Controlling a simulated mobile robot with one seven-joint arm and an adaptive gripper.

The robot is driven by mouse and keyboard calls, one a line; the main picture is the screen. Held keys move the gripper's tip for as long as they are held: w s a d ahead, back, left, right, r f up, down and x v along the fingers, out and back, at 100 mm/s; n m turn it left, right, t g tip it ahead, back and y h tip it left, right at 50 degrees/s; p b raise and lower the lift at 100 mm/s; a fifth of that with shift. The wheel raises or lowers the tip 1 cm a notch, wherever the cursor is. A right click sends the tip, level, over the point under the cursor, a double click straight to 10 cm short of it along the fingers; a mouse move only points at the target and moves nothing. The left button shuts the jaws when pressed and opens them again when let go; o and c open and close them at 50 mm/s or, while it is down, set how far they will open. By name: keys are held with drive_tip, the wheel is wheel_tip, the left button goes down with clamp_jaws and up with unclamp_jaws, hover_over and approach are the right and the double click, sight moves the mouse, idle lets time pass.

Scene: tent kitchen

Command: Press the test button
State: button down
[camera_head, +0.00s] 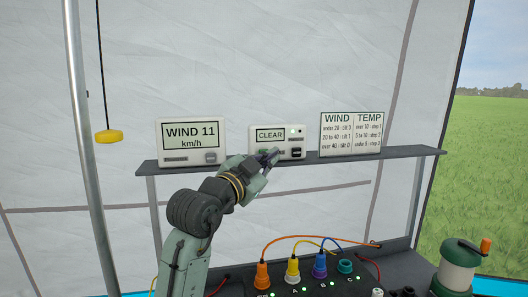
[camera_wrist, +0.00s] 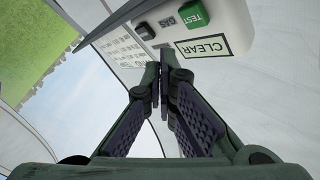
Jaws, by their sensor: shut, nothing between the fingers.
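The white detector box (camera_head: 283,136) with a "CLEAR" display stands on the shelf in the head view. In the wrist view the box (camera_wrist: 232,18) shows at the top, turned around, with the green button (camera_wrist: 193,15) marked TEST beside a "GAS" label. My gripper (camera_head: 270,156) is shut and empty, in front of the lower part of the box. In the wrist view its fingertips (camera_wrist: 164,80) are close together, beside the display and apart from the green button. In the head view the fingers largely cover the green button. I cannot tell if they touch the box.
A black button (camera_wrist: 143,30) is also on the box. The WIND 11 display (camera_head: 190,142) stands left on the shelf (camera_head: 405,153), and a WIND/TEMP chart (camera_head: 351,134) right. A yellow pull handle (camera_head: 108,136) hangs at left. Coloured plugs (camera_head: 292,270) and cables are below.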

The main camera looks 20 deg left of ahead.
drive_tip(key=shift+w+a, duration=0.4)
drive_tip(key=shift+w, duration=0.25)
drive_tip(key=shift+w+a, duration=0.4)
drive_tip(key=shift+w, duration=0.2)
idle(0.6)
drive_tip(key=shift+w+a, duration=0.25)
drive_tip(key=shift+w, duration=0.1)
drive_tip(key=shift+w+a, duration=0.25)
drive_tip(key=shift+w, duration=0.1)
idle(0.7)
idle(0.3)
drive_tip(key=shift+s+d, duration=0.45)
drive_tip(key=shift+s, duration=0.3)
drive_tip(key=shift+b, duration=0.3)
drive_tip(key=s+d, duration=0.1)
drive_tip(key=s, duration=0.1)
drive_tip(key=s+d+b, duration=0.1)
drive_tip(key=s+d, duration=0.1)
